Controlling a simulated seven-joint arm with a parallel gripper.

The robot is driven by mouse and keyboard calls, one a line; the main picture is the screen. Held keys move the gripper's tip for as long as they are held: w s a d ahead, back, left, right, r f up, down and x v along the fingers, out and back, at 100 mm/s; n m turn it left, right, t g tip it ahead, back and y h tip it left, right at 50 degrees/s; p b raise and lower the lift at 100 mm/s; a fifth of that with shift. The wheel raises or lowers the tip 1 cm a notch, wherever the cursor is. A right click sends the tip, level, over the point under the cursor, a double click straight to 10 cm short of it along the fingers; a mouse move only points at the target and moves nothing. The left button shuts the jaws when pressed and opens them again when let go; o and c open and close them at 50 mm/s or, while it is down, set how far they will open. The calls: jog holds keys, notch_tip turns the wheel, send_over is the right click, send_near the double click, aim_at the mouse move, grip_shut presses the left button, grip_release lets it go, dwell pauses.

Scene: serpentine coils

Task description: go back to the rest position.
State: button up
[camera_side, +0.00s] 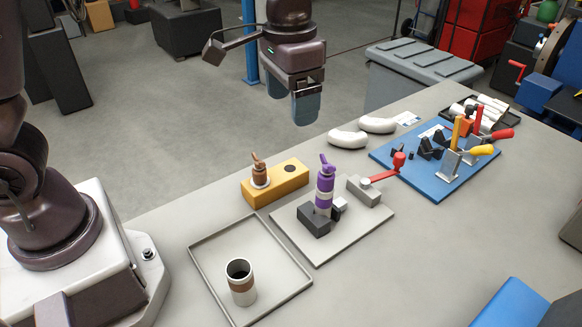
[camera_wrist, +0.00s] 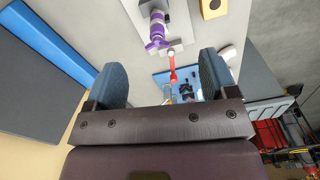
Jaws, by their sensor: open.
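My gripper (camera_side: 291,107) hangs above and behind the workbench (camera_side: 400,235) in the side view, its blue-grey fingers pointing down. It touches nothing. In the wrist view the two fingers stand wide apart with nothing held between them, so my gripper (camera_wrist: 163,72) is open and empty. The purple and white bottle (camera_side: 325,182) stands upright in a dark vise on a pale plate, well away from the fingers. It also shows at the top of the wrist view (camera_wrist: 157,32).
A yellow block (camera_side: 287,182) holds a brown-topped piece. A shallow tray (camera_side: 203,262) holds a white and brown cup (camera_side: 241,284). A blue board (camera_side: 385,160) carries upright clamps. White curved pieces (camera_side: 348,138) lie near the bench's back edge. A grey bin (camera_side: 400,85) stands behind.

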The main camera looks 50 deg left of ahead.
jog(key=s+a+r+n+t, duration=0.1)
jog(key=s+a+r+t, duration=0.1)
jog(key=s, duration=0.6)
jog(key=s+a+r+n+t, duration=0.1)
jog(key=s+a+r+t, duration=0.2)
jog(key=s, duration=0.6)
jog(key=shift+a+r, duration=1)
jog(key=shift+a, duration=0.2)
